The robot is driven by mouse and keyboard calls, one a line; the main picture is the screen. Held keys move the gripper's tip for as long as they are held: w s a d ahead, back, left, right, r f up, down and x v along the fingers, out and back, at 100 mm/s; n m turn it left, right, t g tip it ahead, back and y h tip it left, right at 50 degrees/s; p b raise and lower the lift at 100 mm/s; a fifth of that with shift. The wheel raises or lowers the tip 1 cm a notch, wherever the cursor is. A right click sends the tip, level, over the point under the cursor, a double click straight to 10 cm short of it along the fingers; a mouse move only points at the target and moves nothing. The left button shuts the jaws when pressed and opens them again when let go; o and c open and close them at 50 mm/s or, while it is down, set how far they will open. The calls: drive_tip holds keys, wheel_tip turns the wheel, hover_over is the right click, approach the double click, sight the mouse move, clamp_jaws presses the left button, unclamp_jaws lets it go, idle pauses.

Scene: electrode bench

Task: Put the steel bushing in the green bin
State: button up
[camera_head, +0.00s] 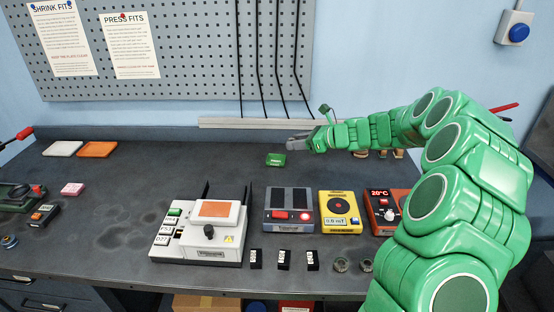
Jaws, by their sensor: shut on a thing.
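My gripper (297,143) is at the end of my green arm, over the back middle of the bench. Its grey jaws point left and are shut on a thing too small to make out. A small green box-shaped thing (276,159) with pale lettering is on the bench, just below and left of the jaws in the picture. I cannot tell whether it is the green bin. Two small metal ring-like parts, one at the left (341,264) and one at the right (366,265), stand near the front edge. I cannot tell whether either is the steel bushing.
A white device (200,245) with an orange top stands at the front. A grey device (289,211), a yellow meter (340,212) and a red 20°C unit (383,212) stand in a row right of it. White (62,149) and orange (96,149) pads lie back left.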

drive_tip(key=shift+w+a+f, duration=0.45)
drive_tip(key=shift+w+f, duration=1.25)
drive_tip(key=shift+w, duration=0.6)
drive_tip(key=shift+w+a+f, duration=0.5)
drive_tip(key=shift+w+f, duration=1.25)
drive_tip(key=shift+w, duration=0.55)
drive_tip(key=shift+w+a+f, duration=0.45)
drive_tip(key=shift+w+f, duration=1.25)
drive_tip(key=shift+w, duration=0.6)
drive_tip(key=shift+f, duration=1.25)
drive_tip(key=shift+f+g, duration=0.3)
drive_tip(key=shift+f, duration=0.2)
drive_tip(key=o, duration=1.1)
